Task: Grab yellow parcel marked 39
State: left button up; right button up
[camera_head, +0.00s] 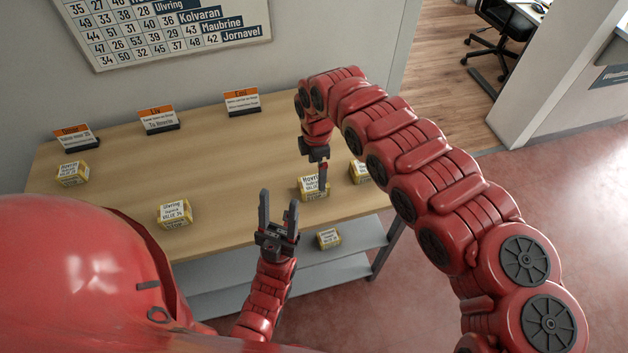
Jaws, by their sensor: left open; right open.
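Several small yellow parcels with white labels are in view; I cannot surely read 39 on any. One labelled Hovring (308,191) sits near the table's front right, partly behind my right gripper (322,187), which points down at it. Whether they touch is unclear. That gripper is seen edge-on, open. Another parcel (359,173) is partly hidden by my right arm. One labelled Ulvring (174,213) lies front-centre-left, one (73,173) at the left, and one (328,238) on the shelf below. My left gripper (279,199) is open, empty, pointing up by the front edge.
The wooden table (225,160) has clear room in its middle. Orange-topped signs (160,119) stand along its back edge. A grey shelf (350,239) is underneath. A number chart (165,30) hangs on the wall. An office chair (495,40) is in the far room.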

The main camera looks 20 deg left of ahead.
aim_at(313, 182)
jog(key=shift+a+f, duration=0.1)
jog(key=shift+f, duration=0.85)
jog(key=shift+a+f+p, duration=0.1)
jog(key=shift+f+p, duration=0.25)
jog(key=shift+p, duration=0.1)
jog(key=f, duration=0.2)
jog(key=f+p, duration=0.1)
jog(key=shift+a+f, duration=0.4)
jog(key=shift+d+f, duration=0.15)
jog(key=shift+f, duration=0.35)
jog(key=shift+c, duration=0.3)
jog(key=c, duration=1.4)
